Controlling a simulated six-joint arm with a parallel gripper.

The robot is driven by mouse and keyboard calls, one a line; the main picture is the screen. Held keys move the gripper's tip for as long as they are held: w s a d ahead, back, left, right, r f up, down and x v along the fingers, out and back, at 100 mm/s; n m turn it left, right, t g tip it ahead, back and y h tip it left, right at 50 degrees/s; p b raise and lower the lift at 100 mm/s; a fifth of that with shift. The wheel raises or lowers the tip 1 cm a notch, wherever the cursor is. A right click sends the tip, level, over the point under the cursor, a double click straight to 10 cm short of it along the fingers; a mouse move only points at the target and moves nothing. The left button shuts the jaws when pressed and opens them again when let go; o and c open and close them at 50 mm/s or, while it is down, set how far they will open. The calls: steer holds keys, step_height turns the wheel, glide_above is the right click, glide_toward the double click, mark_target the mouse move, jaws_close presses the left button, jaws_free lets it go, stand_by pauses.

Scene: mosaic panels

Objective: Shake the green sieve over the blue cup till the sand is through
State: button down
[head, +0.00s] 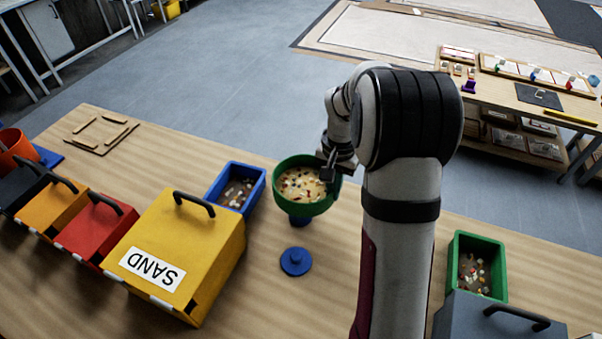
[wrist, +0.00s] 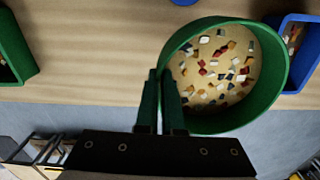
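The green sieve (head: 306,190) holds tan sand mixed with several coloured chips. It is above the blue cup (head: 300,220), of which only a small part shows below it. My gripper (head: 328,172) is at the sieve's right rim in the head view. In the wrist view the two fingers of my gripper (wrist: 161,85) are close together on the wall of the sieve (wrist: 238,125), pinching it. The sieve looks roughly level. The cup's inside is hidden by the sieve, and I cannot see any sand falling.
A blue lid (head: 296,261) lies in front of the cup. A blue tray (head: 262,186) with chips is just left of the sieve; a green tray (head: 500,245) is at right. A yellow SAND box (head: 185,245) stands left. The table between the cup and green tray is partly hidden by my arm.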

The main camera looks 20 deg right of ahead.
steer(key=shift+w+a, duration=0.8)
steer(key=shift+s+d, duration=0.8)
steer(key=shift+w+a, duration=0.8)
steer(key=shift+s+d, duration=0.1)
steer(key=shift+s+d, duration=0.7)
steer(key=shift+w+a, duration=0.8)
